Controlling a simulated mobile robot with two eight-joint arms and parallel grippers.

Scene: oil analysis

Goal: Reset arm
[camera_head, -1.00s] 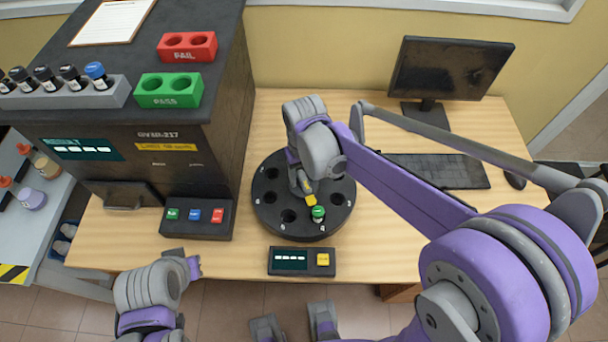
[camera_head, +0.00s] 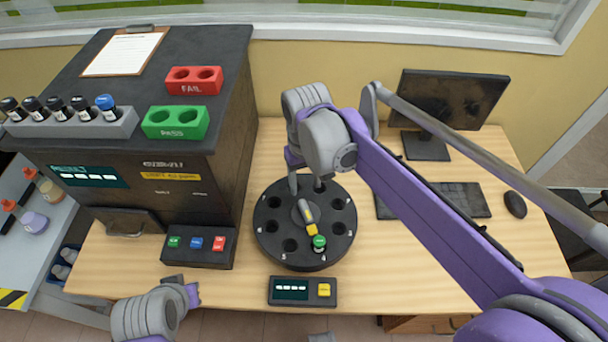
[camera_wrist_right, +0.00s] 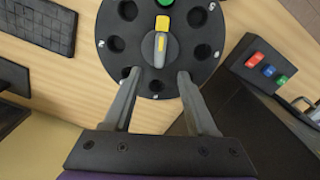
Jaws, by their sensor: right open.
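My right gripper (camera_head: 306,184) is over the far edge of the round black carousel (camera_head: 275,252). Its two fingers are apart with nothing between them; the right wrist view shows the open fingers (camera_wrist_right: 158,76) at the carousel's rim. A grey handle with a yellow end (camera_head: 309,219) lies at the carousel's centre, clear of the fingertips. A green-capped vial (camera_head: 319,243) sits in a near hole of the carousel. My left wrist (camera_head: 150,315) shows at the bottom left; its gripper fingers do not show.
A dark analyser (camera_head: 160,195) stands on the left, with a button box (camera_head: 197,249) before it. A red FAIL rack (camera_head: 193,82), green PASS rack (camera_head: 176,123) and grey vial rack (camera_head: 72,124) are on top. A small display box (camera_head: 302,291), keyboard (camera_head: 462,199) and monitor (camera_head: 447,98) share the desk.

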